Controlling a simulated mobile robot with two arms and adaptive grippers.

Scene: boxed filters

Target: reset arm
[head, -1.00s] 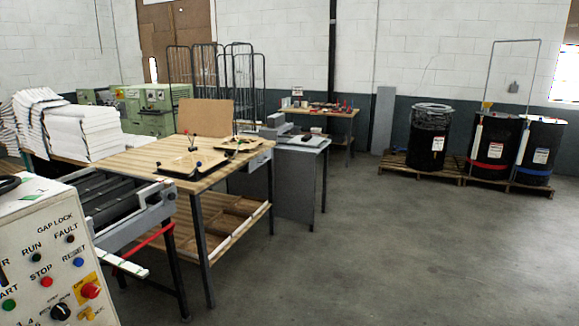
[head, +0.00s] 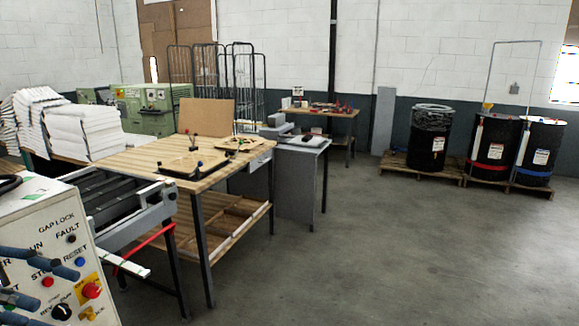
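Dark blue-grey finger-like parts of my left gripper (head: 57,288) come in from the lower left edge, in front of the white control panel (head: 82,255). They form an upper and a lower group with a clear gap between them, and nothing shows held there. They cover part of the panel's labels and buttons. Whether they touch the panel cannot be told. The rest of the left arm is out of frame. My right gripper is not in view. No boxed filter can be made out.
A wooden workbench (head: 140,163) with a black-edged tray stands beyond a dark roller conveyor (head: 115,205). Stacks of white sheets (head: 82,133) lie at left. Black drums (head: 490,145) stand on pallets at the back right. The grey floor (head: 400,250) at centre and right is clear.

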